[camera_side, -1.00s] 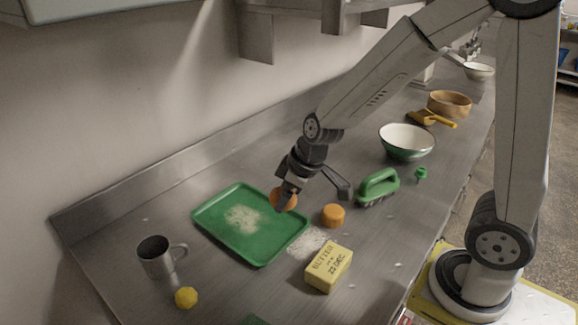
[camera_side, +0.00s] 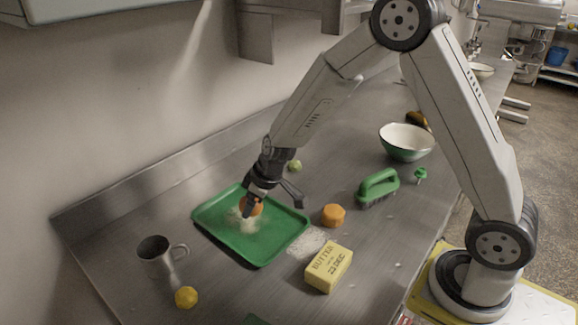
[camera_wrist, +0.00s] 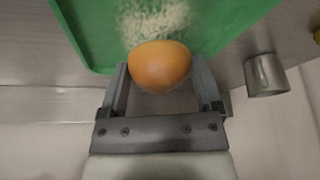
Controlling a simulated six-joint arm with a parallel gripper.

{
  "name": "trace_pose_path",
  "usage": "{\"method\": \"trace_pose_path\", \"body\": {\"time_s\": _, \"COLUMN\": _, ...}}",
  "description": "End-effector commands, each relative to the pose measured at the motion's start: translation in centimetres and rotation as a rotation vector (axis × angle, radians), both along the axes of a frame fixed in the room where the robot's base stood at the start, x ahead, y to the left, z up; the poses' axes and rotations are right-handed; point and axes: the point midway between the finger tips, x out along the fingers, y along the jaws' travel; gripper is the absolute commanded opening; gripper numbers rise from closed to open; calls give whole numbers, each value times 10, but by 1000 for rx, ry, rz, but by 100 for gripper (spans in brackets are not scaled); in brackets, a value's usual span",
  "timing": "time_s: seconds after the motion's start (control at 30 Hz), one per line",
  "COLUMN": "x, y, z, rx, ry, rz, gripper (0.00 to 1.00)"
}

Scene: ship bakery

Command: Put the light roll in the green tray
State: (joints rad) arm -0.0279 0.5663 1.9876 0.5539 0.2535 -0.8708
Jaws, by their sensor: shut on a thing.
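The light roll (camera_side: 250,207), a rounded orange-tan piece, is between the fingers of my gripper (camera_side: 252,202). My gripper is shut on it, over the far part of the green tray (camera_side: 270,246). In the wrist view the roll (camera_wrist: 160,66) sits between both fingertips, above the tray (camera_wrist: 95,35). The green tray lies flat on the steel counter with a pale floury patch on it. The roll is low over the tray; I cannot tell whether it touches.
A metal mug (camera_side: 156,257) and a yellow lump (camera_side: 186,297) stand left of the tray. An orange round piece (camera_side: 333,216), a butter block (camera_side: 328,267), a green brush (camera_side: 378,187) and a bowl (camera_side: 406,142) lie to the right. A small green fruit (camera_side: 295,165) is behind.

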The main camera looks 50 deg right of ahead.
Motion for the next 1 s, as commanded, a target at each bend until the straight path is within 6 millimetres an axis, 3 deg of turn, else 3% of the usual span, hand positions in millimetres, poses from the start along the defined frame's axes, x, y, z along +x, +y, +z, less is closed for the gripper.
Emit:
{"method": "trace_pose_path", "body": {"time_s": 0.47, "x": 9, "y": 1, "z": -10, "rx": 0, "ry": -1, "rz": 1, "gripper": 26}}
{"method": "trace_pose_path", "body": {"time_s": 1.0, "x": 11, "y": 1, "z": -43, "rx": 0, "ry": 0, "rz": 1, "gripper": 26}}
